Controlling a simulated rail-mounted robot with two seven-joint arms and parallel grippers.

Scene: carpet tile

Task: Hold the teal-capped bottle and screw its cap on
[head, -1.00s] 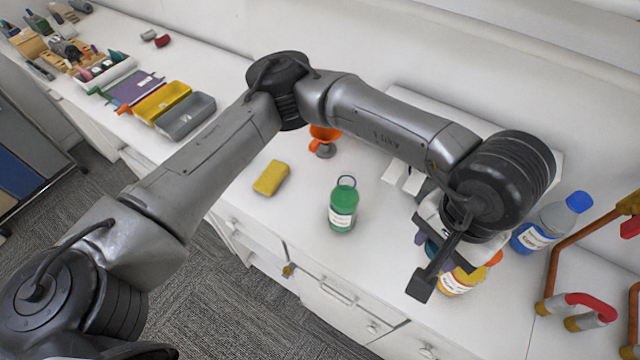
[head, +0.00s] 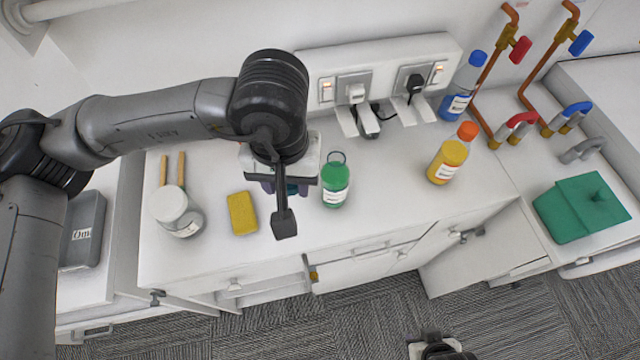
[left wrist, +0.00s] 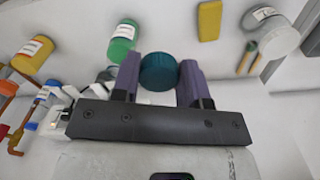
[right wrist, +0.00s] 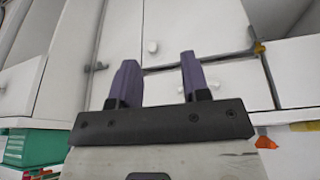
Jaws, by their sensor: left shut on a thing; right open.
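My left gripper (head: 283,188) is above the counter, between the yellow sponge and the green bottle, pointing down. In the left wrist view its fingers (left wrist: 159,82) are shut on a round teal cap (left wrist: 158,72). A little of the teal also shows under the gripper in the head view (head: 292,190). No bottle body shows below the cap, so I cannot tell whether a bottle is attached. My right gripper (right wrist: 157,82) is open and empty, facing white cabinet fronts. Part of it shows low in the head view (head: 436,348), well away from the counter top.
A green bottle (head: 335,186) stands close right of my left gripper. A yellow sponge (head: 242,213) and a white-lidded jar (head: 178,212) are left. A yellow bottle (head: 447,162), a blue-capped bottle (head: 464,88), sockets (head: 385,85) and taps (head: 520,125) are right. The counter between the green and yellow bottles is clear.

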